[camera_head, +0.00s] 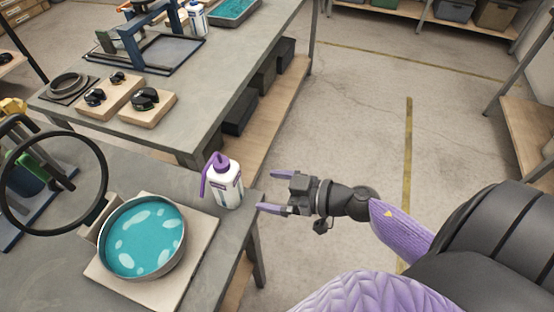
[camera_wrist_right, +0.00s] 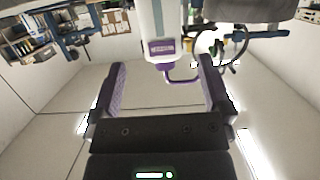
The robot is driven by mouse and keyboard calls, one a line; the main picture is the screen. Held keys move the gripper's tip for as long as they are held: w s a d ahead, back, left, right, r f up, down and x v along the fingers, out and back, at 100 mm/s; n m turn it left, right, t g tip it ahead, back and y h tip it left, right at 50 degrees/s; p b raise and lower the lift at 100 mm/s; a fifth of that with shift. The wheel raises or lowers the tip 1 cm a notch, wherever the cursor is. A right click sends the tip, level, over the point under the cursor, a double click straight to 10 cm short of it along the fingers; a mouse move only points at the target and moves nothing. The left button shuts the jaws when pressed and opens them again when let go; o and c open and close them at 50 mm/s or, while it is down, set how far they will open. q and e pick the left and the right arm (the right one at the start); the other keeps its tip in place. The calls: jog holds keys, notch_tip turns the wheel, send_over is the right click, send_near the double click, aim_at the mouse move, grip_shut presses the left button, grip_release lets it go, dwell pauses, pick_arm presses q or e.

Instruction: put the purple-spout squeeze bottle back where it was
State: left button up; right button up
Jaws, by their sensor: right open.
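The purple-spout squeeze bottle (camera_head: 226,186), white with a purple cap and bent spout, stands upright at the right corner of the near table (camera_head: 180,180). My right gripper (camera_head: 270,192) is open, to the right of the bottle, with its two purple fingers pointing at it. A small gap shows between the fingertips and the bottle in the head view. In the right wrist view the bottle (camera_wrist_right: 163,40) appears beyond and between the open fingers (camera_wrist_right: 163,78), not gripped. My left gripper is not in view.
A round pan of teal liquid (camera_head: 143,238) sits on a pale board left of the bottle. A black ring (camera_head: 103,182) stands at the left. Another table (camera_head: 190,120) behind holds wooden blocks, a blue frame and another bottle (camera_head: 196,20). Open floor lies to the right.

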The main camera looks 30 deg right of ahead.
jog(key=s+d+f+m+g+h, duration=0.1)
jog(key=s+d+f+m+h, duration=0.2)
jog(key=f, duration=0.5)
jog(key=s+f+m+g+h, duration=0.1)
jog(key=s+f+h, duration=0.2)
jog(key=s+f, duration=0.3)
jog(key=s+d+f+m+g+h, duration=0.1)
jog(key=s+d+f+m+h, duration=0.15)
jog(key=f, duration=0.65)
jog(key=s+a+f+g, duration=0.3)
jog(key=s+f+g, duration=0.1)
jog(key=s, duration=0.5)
jog(key=s+a+f+n+g, duration=0.1)
jog(key=s+a+f+g, duration=0.1)
jog(key=s, duration=0.6)
jog(key=shift+s+a+f+g+h, duration=0.45)
jog(key=shift+f+g, duration=0.45)
jog(key=shift+g, duration=0.2)
jog(key=shift+w+d+n, duration=0.1)
jog(key=shift+n, duration=0.15)
